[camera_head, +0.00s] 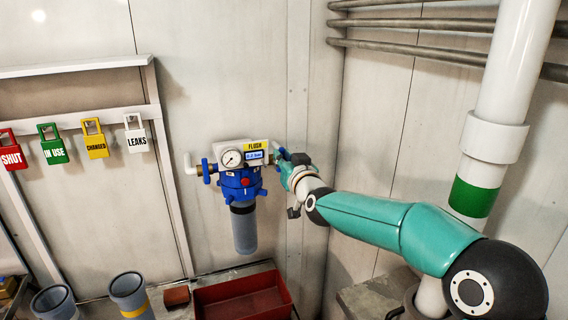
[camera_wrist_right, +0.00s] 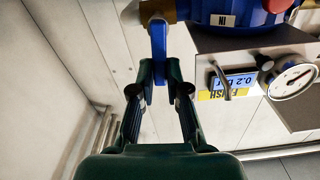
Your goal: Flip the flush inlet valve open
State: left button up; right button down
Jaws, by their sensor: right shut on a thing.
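The blue filter head (camera_head: 240,182) of the flush unit is on the back wall, with a grey-blue bowl (camera_head: 244,230) below it. A yellow FLUSH label (camera_head: 257,146) is above its right side. The flush inlet valve is on the right side of the head, by the IN mark (camera_wrist_right: 222,19). Its blue lever (camera_wrist_right: 158,36) shows in the right wrist view, sticking out from the brass-coloured fitting. My right gripper (camera_wrist_right: 160,70) is shut on the lever's end, one finger on each side. In the head view my right gripper (camera_head: 284,163) largely hides the valve. My left gripper is out of view.
Another blue handle (camera_head: 206,171) is on the head's left side. A round gauge (camera_head: 231,158) is on the bracket. Several coloured lockout tags hang at the left, including a white LEAKS tag (camera_head: 136,138). A red tray (camera_head: 243,301) is below. The wall corner is close on the right.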

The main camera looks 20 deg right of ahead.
jog(key=d+f+m+b, duration=0.4)
jog(key=m+b, duration=0.9)
jog(key=m, duration=0.3)
jog(key=shift+f+m+b, duration=0.3)
jog(key=shift+b, duration=0.05)
jog(key=shift+w+f, duration=0.1)
jog(key=c, duration=1.4)
grip_release()
jog(key=shift+c, duration=0.2)
jog(key=shift+r, duration=0.2)
jog(key=s, duration=1.2)
jog(key=shift+d, duration=0.2)
